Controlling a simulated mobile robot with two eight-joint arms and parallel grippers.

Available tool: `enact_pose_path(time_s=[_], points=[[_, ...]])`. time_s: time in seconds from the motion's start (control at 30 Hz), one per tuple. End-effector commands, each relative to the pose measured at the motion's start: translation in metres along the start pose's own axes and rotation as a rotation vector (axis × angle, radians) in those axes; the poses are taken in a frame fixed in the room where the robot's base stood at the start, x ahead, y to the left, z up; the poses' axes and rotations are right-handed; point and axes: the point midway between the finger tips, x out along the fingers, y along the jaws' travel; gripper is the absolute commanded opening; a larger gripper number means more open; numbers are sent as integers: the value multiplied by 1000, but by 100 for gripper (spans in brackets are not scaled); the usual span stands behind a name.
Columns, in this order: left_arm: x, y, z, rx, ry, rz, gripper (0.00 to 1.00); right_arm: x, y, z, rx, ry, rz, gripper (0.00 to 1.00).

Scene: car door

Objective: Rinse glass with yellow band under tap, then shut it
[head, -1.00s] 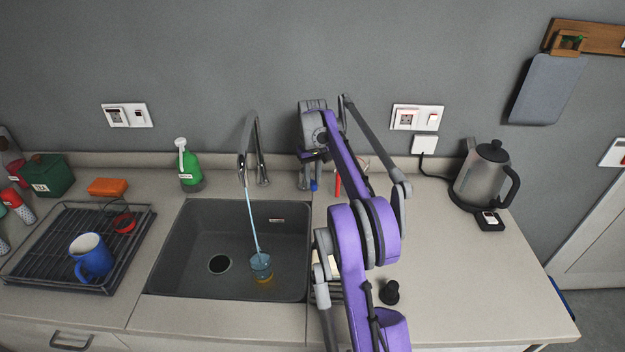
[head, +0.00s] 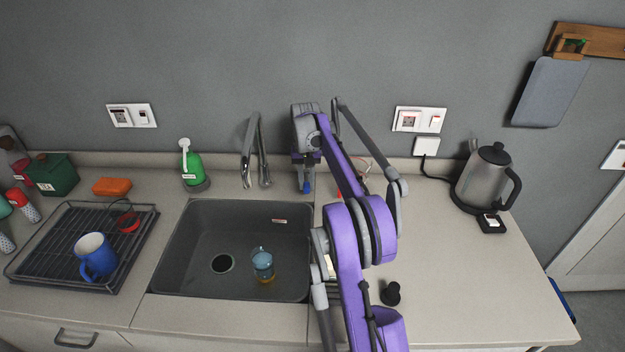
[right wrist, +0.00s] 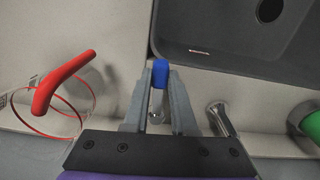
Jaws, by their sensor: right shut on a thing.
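The glass with the yellow band (head: 263,267) stands upright on the sink floor, right of the drain, with bluish water visible in it. The grey tap (head: 257,155) arches over the back of the sink, and no water runs from its spout. My right gripper (head: 305,176) is behind the sink's back right corner, shut on the blue-tipped tap handle (head: 306,188). In the right wrist view the blue handle tip (right wrist: 160,73) sits between the fingertips. The tap's base (right wrist: 221,117) shows to the right there. My left gripper is not in view.
A drying rack (head: 50,271) at left holds a blue mug (head: 94,257) and a red-banded glass (head: 127,221). A green soap bottle (head: 192,165) stands behind the sink. A kettle (head: 484,178) stands at right.

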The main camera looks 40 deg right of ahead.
Motion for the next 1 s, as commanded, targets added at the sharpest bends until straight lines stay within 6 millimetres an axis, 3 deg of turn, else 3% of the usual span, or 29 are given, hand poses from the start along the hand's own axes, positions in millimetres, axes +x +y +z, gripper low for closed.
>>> enact_pose_path(time_s=[0.47,0.5,0.63,1.0], points=[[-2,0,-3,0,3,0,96,0,-7,0,91,1,-1,0],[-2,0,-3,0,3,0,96,0,-7,0,91,0,-1,32],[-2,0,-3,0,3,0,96,0,-7,0,90,0,-1,55],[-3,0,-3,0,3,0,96,-5,-7,0,89,0,-1,55]])
